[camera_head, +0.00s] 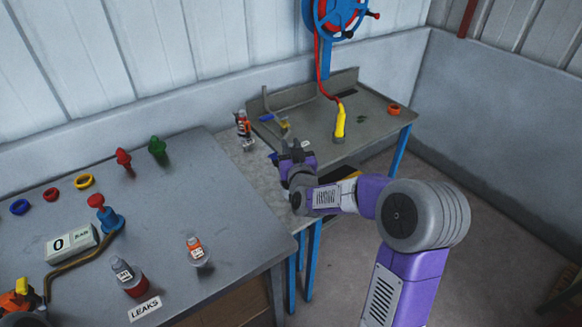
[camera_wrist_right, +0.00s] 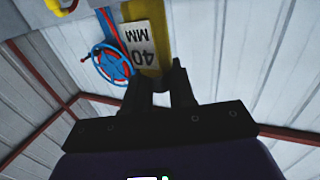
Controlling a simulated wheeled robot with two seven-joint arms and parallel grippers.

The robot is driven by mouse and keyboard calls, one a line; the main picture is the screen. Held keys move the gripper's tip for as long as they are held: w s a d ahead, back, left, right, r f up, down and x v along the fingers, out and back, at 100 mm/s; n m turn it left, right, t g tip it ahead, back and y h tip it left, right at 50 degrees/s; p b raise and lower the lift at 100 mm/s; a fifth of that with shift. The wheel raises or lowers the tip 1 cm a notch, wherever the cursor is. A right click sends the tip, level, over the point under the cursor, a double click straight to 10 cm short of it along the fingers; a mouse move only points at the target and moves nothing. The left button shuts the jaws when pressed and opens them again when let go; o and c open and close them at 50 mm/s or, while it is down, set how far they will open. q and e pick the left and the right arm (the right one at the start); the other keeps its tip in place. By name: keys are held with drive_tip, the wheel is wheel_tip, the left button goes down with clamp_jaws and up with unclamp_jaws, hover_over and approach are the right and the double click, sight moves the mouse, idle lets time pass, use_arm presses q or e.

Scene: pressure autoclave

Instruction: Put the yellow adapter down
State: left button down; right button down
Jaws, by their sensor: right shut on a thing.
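In the right wrist view, a yellow adapter (camera_wrist_right: 161,36) with a white label reading 40 MM, upside down, stands between and beyond the dark fingers of my right gripper (camera_wrist_right: 160,84). The gripper is shut on it. In the head view, my right gripper (camera_head: 296,146) is above the front left part of the grey table, and its fingers hide most of what it holds. A small yellow piece (camera_head: 285,124) shows just beyond the fingers; I cannot tell whether it is the adapter.
A hose with a yellow end (camera_head: 340,122) hangs from the blue reel (camera_head: 338,14) onto the grey table (camera_head: 375,118). An orange ring (camera_head: 394,109) lies at its right. A bottle (camera_head: 243,128) stands left of the gripper. The workbench (camera_head: 190,165) holds several fittings and bottles.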

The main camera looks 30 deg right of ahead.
drive_tip(key=shift+f+b, duration=0.6)
drive_tip(key=shift+f, duration=1.55)
drive_tip(key=shift+f+b, duration=0.2)
drive_tip(key=shift+b, duration=0.1)
drive_tip(key=c, duration=0.9)
unclamp_jaws()
drive_tip(key=shift+c, duration=0.2)
